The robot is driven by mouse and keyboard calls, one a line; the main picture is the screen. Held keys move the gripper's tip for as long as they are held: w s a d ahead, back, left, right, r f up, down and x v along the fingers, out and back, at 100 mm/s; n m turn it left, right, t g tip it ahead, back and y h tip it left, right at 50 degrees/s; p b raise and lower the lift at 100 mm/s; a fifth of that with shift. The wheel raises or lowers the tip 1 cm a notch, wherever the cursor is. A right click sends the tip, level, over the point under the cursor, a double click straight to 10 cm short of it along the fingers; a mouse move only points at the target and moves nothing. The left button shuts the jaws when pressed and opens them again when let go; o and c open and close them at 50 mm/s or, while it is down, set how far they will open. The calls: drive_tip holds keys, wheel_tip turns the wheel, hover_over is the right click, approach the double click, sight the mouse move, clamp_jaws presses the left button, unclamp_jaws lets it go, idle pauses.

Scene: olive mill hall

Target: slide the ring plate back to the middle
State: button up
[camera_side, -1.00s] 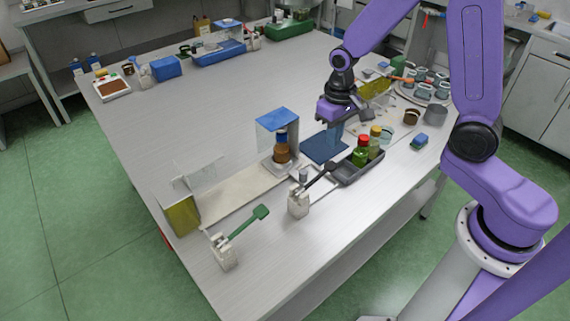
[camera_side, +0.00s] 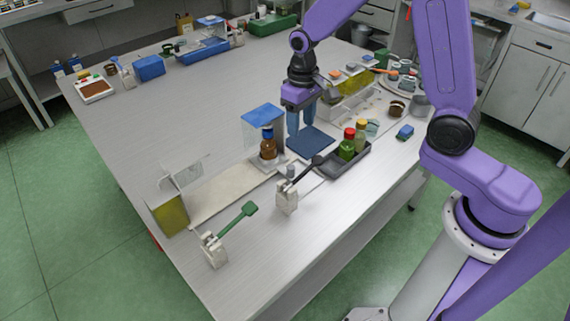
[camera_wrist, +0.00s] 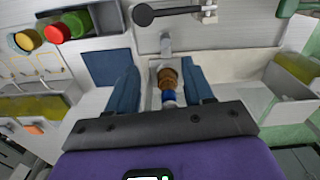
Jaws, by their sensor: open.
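A pale plate (camera_wrist: 153,97) in the wrist view appears to be the ring plate. A brown bottle with a blue cap (camera_side: 268,143) stands on or in it; the bottle hides any ring. A grey upright tab (camera_wrist: 166,43) is at the plate's edge. The plate sits at the right end of a beige strip (camera_side: 225,192), beside a blue-topped stand (camera_side: 263,114). My gripper (camera_side: 301,128) points down, open and empty, right of the bottle in the side view. In the wrist view its blue fingers lie either side of the bottle in the picture; contact cannot be told.
A dark blue square (camera_side: 311,143) lies near my fingers. A grey tray (camera_side: 336,172) holds bottles with red and yellow caps. A black spoon (camera_side: 303,174) and a green spoon (camera_side: 236,220) rest in white holders. An olive-and-clear box (camera_side: 163,212) stands at the strip's left end.

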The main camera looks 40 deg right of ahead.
sight(290, 167)
drive_tip(key=shift+n, duration=0.3)
drive_tip(key=f, duration=0.5)
drive_tip(key=w+f, duration=0.1)
drive_tip(key=f, duration=0.5)
drive_tip(key=w+a+f, duration=0.1)
drive_tip(key=f, duration=0.4)
drive_tip(key=shift+w+f, duration=0.15)
drive_tip(key=shift+c, duration=0.4)
clamp_jaws()
drive_tip(key=shift+a, duration=0.15)
